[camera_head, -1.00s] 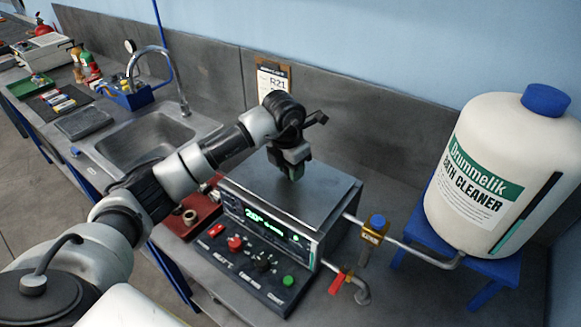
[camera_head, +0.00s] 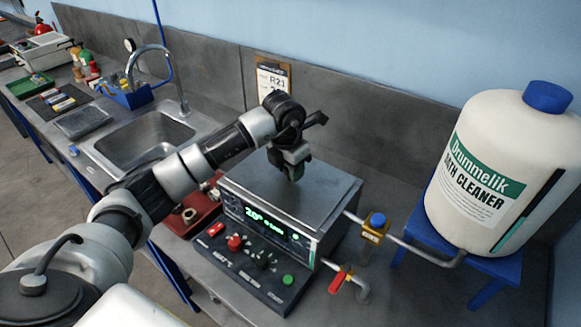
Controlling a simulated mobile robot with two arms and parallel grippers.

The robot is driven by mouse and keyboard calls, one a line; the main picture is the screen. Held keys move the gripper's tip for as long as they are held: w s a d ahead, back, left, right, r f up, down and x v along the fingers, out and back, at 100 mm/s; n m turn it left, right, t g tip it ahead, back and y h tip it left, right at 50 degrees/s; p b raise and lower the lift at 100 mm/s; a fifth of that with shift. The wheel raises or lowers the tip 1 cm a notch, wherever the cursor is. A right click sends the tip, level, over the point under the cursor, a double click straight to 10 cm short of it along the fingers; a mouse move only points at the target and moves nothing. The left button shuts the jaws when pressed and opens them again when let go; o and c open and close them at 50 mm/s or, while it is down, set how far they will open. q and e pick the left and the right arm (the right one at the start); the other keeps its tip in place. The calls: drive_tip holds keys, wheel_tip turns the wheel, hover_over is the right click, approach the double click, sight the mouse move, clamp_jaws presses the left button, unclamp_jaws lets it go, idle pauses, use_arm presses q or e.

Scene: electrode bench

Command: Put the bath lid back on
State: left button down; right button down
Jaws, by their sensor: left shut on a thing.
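The bath (camera_head: 318,248) is a grey metal box with a lit green display and a control panel at its front. Its flat metal lid (camera_head: 325,188) lies on top and looks level, covering the opening. My left gripper (camera_head: 293,177) points down over the lid's left-middle part. It is shut on the lid's handle, which is mostly hidden by the fingers. I cannot tell whether the lid's edges are fully seated all round. My right gripper is not in view.
A large white cleaner container (camera_head: 492,170) stands on a blue stand (camera_head: 485,268) at right. A pipe with a blue-knobbed valve (camera_head: 375,226) joins it to the bath. A red-handled tap (camera_head: 338,281) sticks out below. A red tray (camera_head: 196,214) and sink (camera_head: 146,143) are left.

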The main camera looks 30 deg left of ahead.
use_arm(q)
drive_tip(key=shift+f, duration=0.25)
drive_tip(key=shift+c, duration=0.8)
unclamp_jaws()
drive_tip(key=shift+r+p, duration=1.85)
drive_tip(key=shift+r, duration=1.7)
drive_tip(key=shift+s+f, duration=0.1)
drive_tip(key=shift+f, duration=0.05)
